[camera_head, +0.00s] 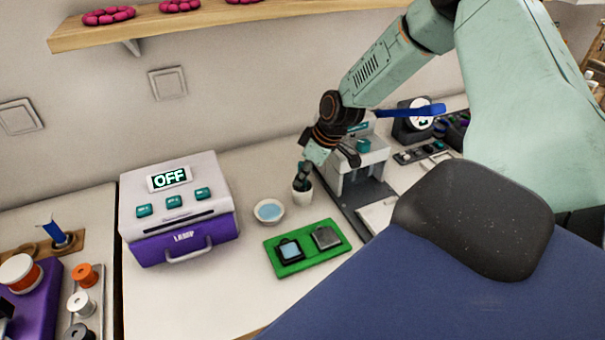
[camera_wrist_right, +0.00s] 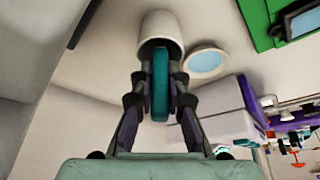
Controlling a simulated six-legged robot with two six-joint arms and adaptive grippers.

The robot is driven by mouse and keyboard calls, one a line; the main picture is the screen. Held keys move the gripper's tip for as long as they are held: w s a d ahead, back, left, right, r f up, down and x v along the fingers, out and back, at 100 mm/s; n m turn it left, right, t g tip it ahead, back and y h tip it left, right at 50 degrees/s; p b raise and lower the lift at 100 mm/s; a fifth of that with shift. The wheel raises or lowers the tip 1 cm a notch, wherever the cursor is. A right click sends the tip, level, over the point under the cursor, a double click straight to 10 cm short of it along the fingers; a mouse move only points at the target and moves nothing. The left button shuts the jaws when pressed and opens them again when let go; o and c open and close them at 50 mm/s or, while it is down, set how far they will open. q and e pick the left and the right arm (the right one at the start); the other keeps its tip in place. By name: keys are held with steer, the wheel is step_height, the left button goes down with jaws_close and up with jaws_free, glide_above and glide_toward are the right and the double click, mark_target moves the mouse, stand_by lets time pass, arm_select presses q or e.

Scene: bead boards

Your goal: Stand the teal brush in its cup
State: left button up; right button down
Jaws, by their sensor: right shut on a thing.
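My right gripper (camera_head: 302,173) points down at the white cup (camera_head: 302,194), which stands upright on the counter. In the right wrist view, my right gripper (camera_wrist_right: 159,92) is shut on the teal brush (camera_wrist_right: 160,80), with one finger on each side. The brush's far end reaches into the mouth of the cup (camera_wrist_right: 161,32). How deep it sits, and whether it touches the bottom, is hidden. In the head view I cannot clearly make out the brush behind the fingers. My left gripper is not in view.
A bowl of blue liquid (camera_head: 269,211) stands left of the cup. A green tray (camera_head: 306,268) with two square boards lies in front. A purple and white machine reading OFF (camera_head: 180,208) is at left. A grey and white press (camera_head: 362,165) stands close at right.

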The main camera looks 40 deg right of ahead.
steer(key=c, duration=1.6)
jaws_free()
steer(key=shift+r, duration=0.1)
steer(key=o, duration=0.3)
steer(key=shift+w, duration=0.15)
steer(key=shift+o, duration=0.2)
steer(key=shift+v, duration=0.9)
steer(key=v, duration=1)
